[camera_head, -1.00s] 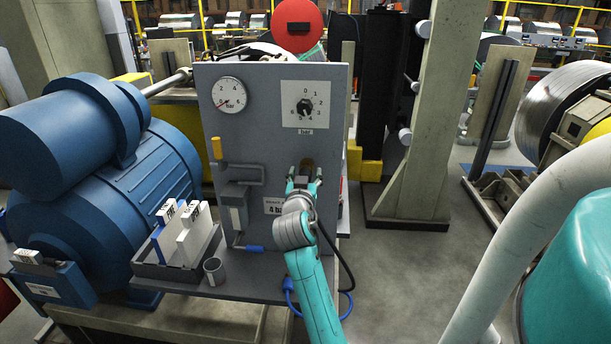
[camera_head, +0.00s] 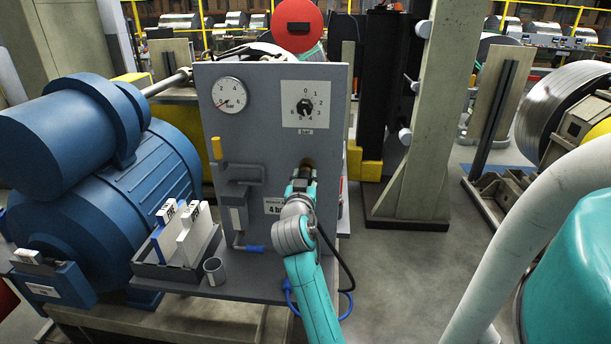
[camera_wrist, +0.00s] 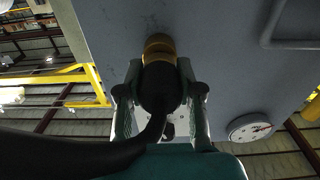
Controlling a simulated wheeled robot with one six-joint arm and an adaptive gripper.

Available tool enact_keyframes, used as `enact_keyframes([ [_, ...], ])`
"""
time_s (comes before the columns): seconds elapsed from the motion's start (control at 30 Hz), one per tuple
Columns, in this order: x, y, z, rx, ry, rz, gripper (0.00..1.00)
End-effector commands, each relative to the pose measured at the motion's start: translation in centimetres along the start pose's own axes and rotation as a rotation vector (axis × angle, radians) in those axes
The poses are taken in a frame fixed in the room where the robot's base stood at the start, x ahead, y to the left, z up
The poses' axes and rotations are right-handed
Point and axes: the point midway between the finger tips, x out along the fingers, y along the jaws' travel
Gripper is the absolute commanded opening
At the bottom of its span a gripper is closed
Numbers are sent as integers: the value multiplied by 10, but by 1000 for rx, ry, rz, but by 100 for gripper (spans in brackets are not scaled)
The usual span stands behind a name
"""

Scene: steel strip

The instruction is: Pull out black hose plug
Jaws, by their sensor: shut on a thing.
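The black hose plug (camera_wrist: 160,88) sits in the middle of the wrist view, its far end against a brass fitting (camera_wrist: 158,46) on the grey panel. No clear gap shows between them. My gripper (camera_wrist: 161,95) has one finger on each side of the plug and is shut on it. A black hose (camera_wrist: 70,152) runs from the plug toward the lower left. In the head view my gripper (camera_head: 303,181) is at the panel's lower right, just below the brass fitting (camera_head: 307,162), with the dark plug (camera_head: 301,184) partly hidden between the fingers.
The grey panel (camera_head: 255,125) carries a pressure gauge (camera_head: 229,95), a numbered knob (camera_head: 304,107) and a lever with a yellow grip (camera_head: 216,148). A grey mug (camera_head: 214,270) and a tray of signs (camera_head: 168,273) stand on the ledge at left. Open floor (camera_head: 400,270) lies to the right.

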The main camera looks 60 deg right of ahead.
Motion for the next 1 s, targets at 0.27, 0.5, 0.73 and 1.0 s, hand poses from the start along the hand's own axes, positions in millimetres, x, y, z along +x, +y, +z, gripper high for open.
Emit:
enact_keyframes([
  [0.27, -10, 0, 0, 0, 1, 0, 0],
  [0.5, -18, 0, 0, 0, 1, 0, 0],
  [0.73, -26, 0, 0, 1, 1, -1, 0],
  [1.0, -35, 0, 0, 0, 1, 0, 0],
])
